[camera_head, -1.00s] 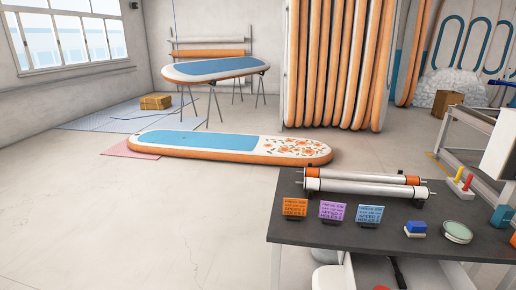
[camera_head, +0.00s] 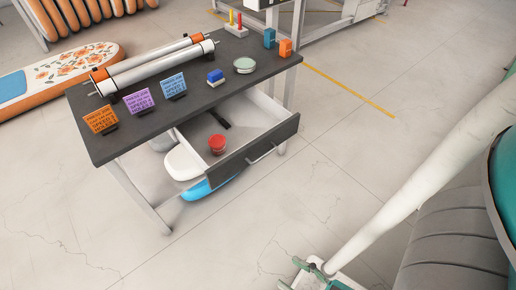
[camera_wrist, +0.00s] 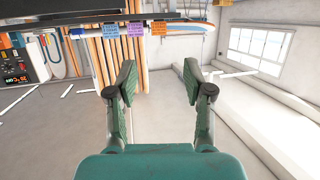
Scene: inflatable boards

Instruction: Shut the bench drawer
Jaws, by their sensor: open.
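The bench drawer (camera_head: 268,142) stands pulled out from under the dark bench top (camera_head: 225,95) in the head view. It has pale walls, a dark front and a bar handle (camera_head: 262,156). A red round tub (camera_head: 217,143) and a black item (camera_head: 219,118) lie inside. My gripper (camera_wrist: 158,80) shows in the wrist view with its two green fingers apart and nothing between them. The drawer cannot be made out in the wrist view.
White and blue rounded things are under the drawer. Floor before the drawer front is clear.

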